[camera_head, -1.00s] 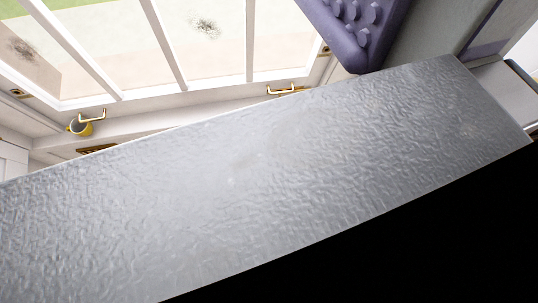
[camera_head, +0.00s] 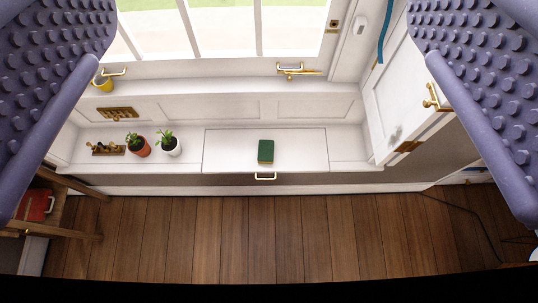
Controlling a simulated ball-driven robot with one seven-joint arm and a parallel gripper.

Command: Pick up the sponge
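The sponge (camera_head: 266,151) is small, with a dark green top and a yellowish lower edge. It lies on the white window seat, near its front edge and just above a gold handle. My gripper (camera_head: 265,110) shows as two purple, studded fingers at the left and right edges of the view. They are spread wide apart with nothing between them. The sponge shows in the gap between the fingers, well beyond them and not touching.
Two potted plants (camera_head: 154,146) and a brass hook piece (camera_head: 107,149) stand on the seat left of the sponge. A white cabinet door (camera_head: 400,100) is at right. The wooden floor (camera_head: 250,235) in front is clear.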

